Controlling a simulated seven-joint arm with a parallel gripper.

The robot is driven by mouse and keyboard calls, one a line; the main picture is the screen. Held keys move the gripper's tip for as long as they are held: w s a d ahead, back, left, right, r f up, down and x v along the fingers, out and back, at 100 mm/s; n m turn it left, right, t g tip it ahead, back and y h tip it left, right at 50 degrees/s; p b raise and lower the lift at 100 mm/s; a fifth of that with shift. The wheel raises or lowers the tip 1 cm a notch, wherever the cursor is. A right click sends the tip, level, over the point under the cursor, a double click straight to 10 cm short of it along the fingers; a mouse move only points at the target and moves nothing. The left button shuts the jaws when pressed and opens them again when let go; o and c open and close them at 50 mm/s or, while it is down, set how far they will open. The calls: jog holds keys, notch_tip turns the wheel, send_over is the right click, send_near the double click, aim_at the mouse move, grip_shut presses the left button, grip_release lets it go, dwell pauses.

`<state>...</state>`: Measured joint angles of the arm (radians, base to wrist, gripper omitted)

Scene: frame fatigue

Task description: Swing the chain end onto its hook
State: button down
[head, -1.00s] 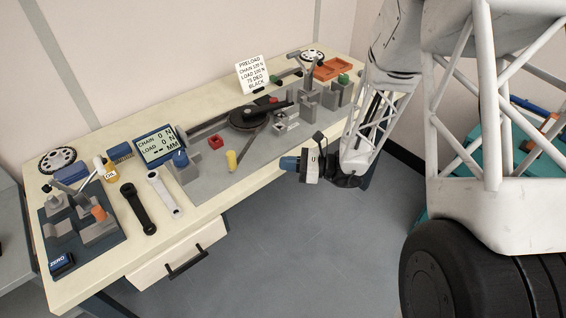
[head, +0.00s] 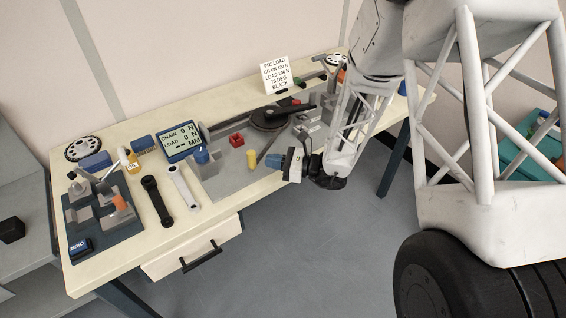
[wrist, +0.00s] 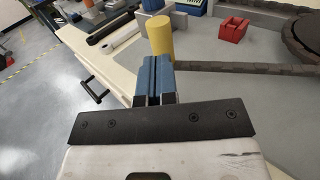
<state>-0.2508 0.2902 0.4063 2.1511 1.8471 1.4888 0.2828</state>
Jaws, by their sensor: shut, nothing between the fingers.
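My gripper (head: 275,161) has blue fingers. It is over the front edge of the bench, just right of the yellow post (head: 251,159). In the wrist view, its fingers (wrist: 155,76) are together with nothing between them, just in front of the yellow post (wrist: 160,36). A dark chain (wrist: 240,69) lies along the grey plate in the wrist view, beside a dark round wheel (wrist: 302,36). The wheel also shows in the head view (head: 266,118). I cannot make out the chain's free end or its hook.
A red block (head: 237,140), a display (head: 180,141) reading 0 N and two wrenches, black (head: 155,200) and pale (head: 184,188), are on the bench left of my gripper. Grey blocks (head: 308,126) stand behind it. Open floor lies in front.

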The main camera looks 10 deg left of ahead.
aim_at(249, 157)
jog(key=shift+a, duration=1.35)
jog(key=shift+a, duration=0.1)
jog(key=shift+w+a+m+t+h, duration=0.2)
jog(key=shift+a+m+t, duration=0.45)
jog(key=shift+a+t, duration=0.45)
jog(key=shift+w+a+m+t+h, duration=0.1)
jog(key=shift+w+a+m+t, duration=0.1)
jog(key=shift+a+m+t, duration=0.65)
jog(key=shift+w+d+x, duration=0.1)
jog(key=shift+w+x, duration=0.15)
jog(key=shift+x, duration=1)
jog(key=shift+w+d+x, duration=0.1)
jog(key=shift+w+x, duration=0.2)
jog(key=shift+x, duration=0.95)
jog(key=shift+w+x, duration=0.25)
jog(key=shift+x, duration=1.05)
jog(key=shift+r, duration=0.1)
jog(key=s+d, duration=0.8)
jog(key=d, duration=0.4)
jog(key=shift+d, duration=0.25)
